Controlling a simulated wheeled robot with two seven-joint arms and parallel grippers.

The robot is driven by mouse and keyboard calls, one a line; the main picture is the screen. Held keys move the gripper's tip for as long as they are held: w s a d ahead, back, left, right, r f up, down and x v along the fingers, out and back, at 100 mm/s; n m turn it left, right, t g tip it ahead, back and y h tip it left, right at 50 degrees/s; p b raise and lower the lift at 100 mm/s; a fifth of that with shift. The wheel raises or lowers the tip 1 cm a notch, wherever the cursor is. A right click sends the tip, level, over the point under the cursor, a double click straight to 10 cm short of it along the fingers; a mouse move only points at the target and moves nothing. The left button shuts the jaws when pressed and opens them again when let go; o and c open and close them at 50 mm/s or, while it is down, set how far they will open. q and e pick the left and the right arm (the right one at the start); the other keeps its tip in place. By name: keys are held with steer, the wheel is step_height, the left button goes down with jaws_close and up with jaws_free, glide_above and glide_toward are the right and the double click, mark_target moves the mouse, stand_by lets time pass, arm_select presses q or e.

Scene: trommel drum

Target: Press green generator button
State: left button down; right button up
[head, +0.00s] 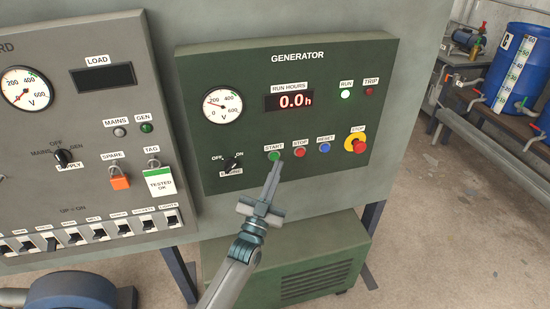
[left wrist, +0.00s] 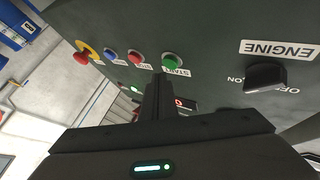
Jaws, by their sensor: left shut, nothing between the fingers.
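The green START button (head: 274,155) is on the lower part of the dark green GENERATOR panel (head: 385,75). My left gripper (head: 277,166) is shut and empty. Its fingertips point up at the panel, just below and slightly right of the button in the head view. The left wrist view also shows the green button (left wrist: 173,61), close beyond the shut fingers (left wrist: 157,76) and slightly to their right. I cannot tell whether the fingertips touch the button or panel. My right gripper is not in view.
A red STOP button (head: 300,152), blue RESET button (head: 324,147) and emergency stop (head: 356,143) are right of START. The black ENGINE switch (head: 233,167) is left. The RUN lamp (head: 346,94) looks bright white-green; the display (head: 289,101) reads 0.0h. Blue barrels (head: 518,65) stand right.

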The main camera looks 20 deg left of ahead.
arm_select(q)
steer(key=shift+s+d+p, duration=0.45)
steer(key=shift+s+d, duration=0.25)
steer(key=shift+s, duration=0.35)
steer(key=shift+s+d+p, duration=0.45)
steer(key=shift+s+d, duration=0.25)
steer(key=shift+s, duration=0.3)
steer(key=s+f+g, duration=0.3)
steer(key=f+g, duration=0.1)
steer(key=f, duration=1.2)
steer(key=s+f+g, duration=0.3)
steer(key=f+g, duration=0.1)
steer(key=f, duration=1.2)
steer(key=s+f+g+b, duration=0.1)
steer(key=s+f+g, duration=0.5)
steer(key=s+f, duration=1.2)
steer(key=s+a+f+g, duration=0.2)
steer(key=s+f, duration=0.3)
steer(key=s, duration=0.6)
steer(key=s+a+f+g+y, duration=0.1)
steer(key=s+a+f+g, duration=0.1)
steer(key=s+f, duration=0.4)
steer(key=s+a+f+n+g, duration=0.1)
steer(key=s+a+f+g, duration=0.2)
steer(key=s, duration=1.3)
step_height(320, 180, down, 3)
steer(key=shift+s+f+g+y+b, duration=0.1)
steer(key=shift+s+g+y+b, duration=0.2)
steer(key=shift+g, duration=0.5)
